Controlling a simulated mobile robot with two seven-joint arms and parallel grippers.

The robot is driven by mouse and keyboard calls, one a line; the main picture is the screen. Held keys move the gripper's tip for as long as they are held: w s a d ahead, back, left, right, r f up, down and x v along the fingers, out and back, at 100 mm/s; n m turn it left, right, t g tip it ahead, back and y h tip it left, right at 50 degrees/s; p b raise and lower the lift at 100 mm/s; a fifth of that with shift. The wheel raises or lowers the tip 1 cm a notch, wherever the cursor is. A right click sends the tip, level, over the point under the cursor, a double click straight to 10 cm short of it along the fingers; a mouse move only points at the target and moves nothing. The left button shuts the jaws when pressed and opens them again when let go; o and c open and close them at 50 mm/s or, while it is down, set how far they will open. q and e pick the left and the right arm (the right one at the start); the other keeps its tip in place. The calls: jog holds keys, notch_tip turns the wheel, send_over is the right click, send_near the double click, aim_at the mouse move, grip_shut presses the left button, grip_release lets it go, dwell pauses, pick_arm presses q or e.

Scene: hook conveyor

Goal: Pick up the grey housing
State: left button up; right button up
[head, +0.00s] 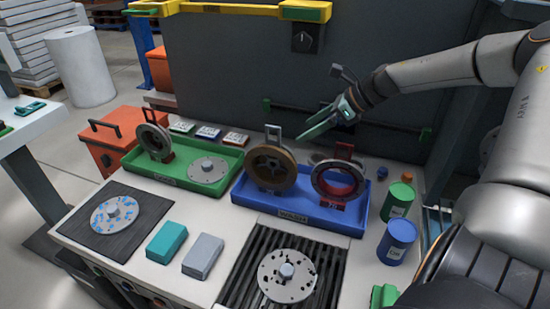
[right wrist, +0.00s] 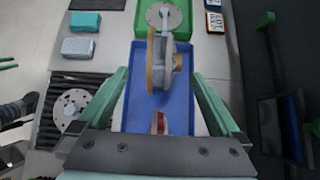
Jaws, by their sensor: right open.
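No housing is plainly all grey. Another dark grey ring housing (head: 155,141) stands in the green tray (head: 220,188). My right gripper (head: 308,136) is open and empty, above and behind the blue tray. In the right wrist view its fingers (right wrist: 162,78) are spread, with the brown-faced housing (right wrist: 151,62), edge-on with a grey body, ahead between them. A red part shows lower down. I do not see my left gripper.
A perforated disc (head: 285,277) lies on the black ribbed section. Another lies on a dark mat (head: 85,231). Teal (head: 167,241) and grey (head: 203,256) blocks lie between. Green (head: 398,200) and blue (head: 397,242) cans stand right of the blue tray. A dark panel (head: 235,70) rises behind.

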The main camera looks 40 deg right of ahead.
aim_at(278, 145)
jog(key=shift+w+d+b+x, duration=0.15)
jog(key=shift+b+x, duration=0.05)
jog(key=shift+x, duration=1.4)
jog(key=shift+w+d+b+x, duration=0.1)
jog(key=shift+w+b+x, duration=0.1)
jog(key=shift+x, duration=1.4)
jog(key=shift+a+x, duration=0.25)
jog(key=shift+x, duration=1.65)
jog(key=shift+w+a+f, duration=0.2)
jog(key=shift+w+f, duration=0.05)
jog(key=shift+f, duration=0.15)
jog(key=shift+c, duration=0.2)
grip_shut()
jog(key=shift+w+r, duration=0.1)
